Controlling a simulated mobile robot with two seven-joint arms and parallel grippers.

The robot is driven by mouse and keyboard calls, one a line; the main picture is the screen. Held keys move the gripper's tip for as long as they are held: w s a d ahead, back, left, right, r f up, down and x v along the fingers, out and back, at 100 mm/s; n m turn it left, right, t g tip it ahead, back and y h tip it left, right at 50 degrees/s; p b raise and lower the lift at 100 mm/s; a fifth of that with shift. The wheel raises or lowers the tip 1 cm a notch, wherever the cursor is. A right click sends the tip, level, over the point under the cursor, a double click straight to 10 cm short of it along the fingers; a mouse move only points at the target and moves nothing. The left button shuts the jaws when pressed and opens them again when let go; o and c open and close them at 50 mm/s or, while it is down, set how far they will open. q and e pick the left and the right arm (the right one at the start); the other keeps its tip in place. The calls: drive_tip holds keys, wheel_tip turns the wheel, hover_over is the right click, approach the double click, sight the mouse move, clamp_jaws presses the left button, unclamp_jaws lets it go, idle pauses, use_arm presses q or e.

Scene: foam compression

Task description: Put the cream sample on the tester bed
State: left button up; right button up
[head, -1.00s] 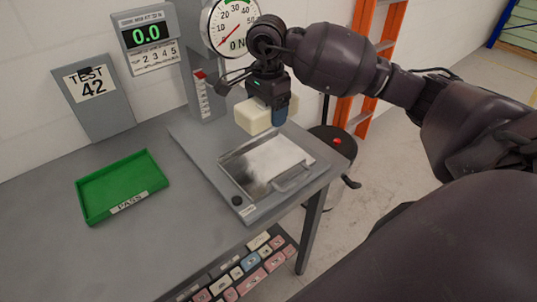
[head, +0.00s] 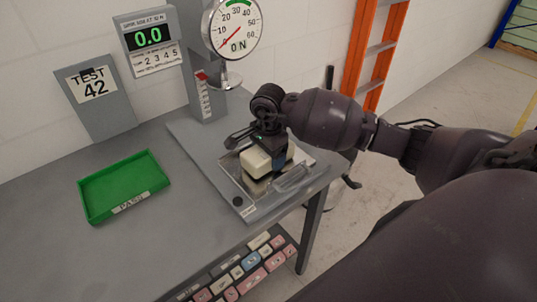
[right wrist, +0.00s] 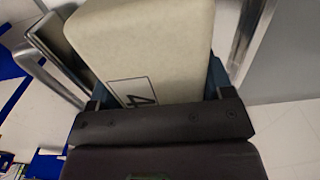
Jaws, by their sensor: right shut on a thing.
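The cream sample (head: 256,162) is a pale block held in my right gripper (head: 266,160), low over the shiny metal tester bed (head: 236,181). I cannot tell whether the block touches the bed. In the right wrist view the cream sample (right wrist: 150,45) fills the upper middle, with a label reading 4 on it, and my right gripper (right wrist: 160,90) is shut on it. The tester's round plate (head: 226,82) hangs above and behind, clear of the block. My left gripper is not in view.
A green PASS tray (head: 122,186) lies empty on the bench at left. The dial gauge (head: 234,28) reads near zero, and the display (head: 148,37) shows 0.0. A shelf below holds several coloured samples (head: 262,262). An orange ladder (head: 376,50) stands behind.

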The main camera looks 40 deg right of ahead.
drive_tip(key=shift+f, duration=0.2)
drive_tip(key=shift+f, duration=0.2)
drive_tip(key=o, duration=0.9)
drive_tip(key=shift+r, duration=0.1)
drive_tip(key=shift+r, duration=0.2)
wheel_tip(320, 180, up, 11)
drive_tip(key=shift+f+b, duration=0.15)
drive_tip(key=shift+b, duration=0.35)
drive_tip(key=shift+r, duration=0.55)
